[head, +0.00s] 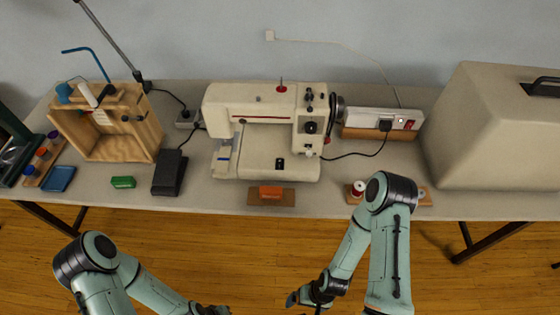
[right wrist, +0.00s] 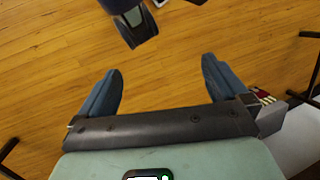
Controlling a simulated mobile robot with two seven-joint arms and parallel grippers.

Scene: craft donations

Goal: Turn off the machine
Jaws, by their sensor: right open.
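The cream sewing machine (head: 262,116) stands upright in the middle of the table against the wall. A small black part, perhaps a switch, (head: 280,163) is on its base front. A white power box (head: 372,121) with a red switch (head: 408,123) stands to its right, with a black plug and cord in it. My right gripper (head: 306,298) is low, in front of the table and apart from everything. In the right wrist view its two fingers (right wrist: 160,66) are spread and empty over the wood floor. My left gripper (head: 212,309) is at the bottom edge, mostly cut off.
A large beige cover (head: 495,125) with a black handle fills the table's right end. A wooden box (head: 105,125), black pedal (head: 169,172), green box (head: 123,182) and orange box (head: 271,191) are on the table. My right arm partly hides the spool board at the front edge.

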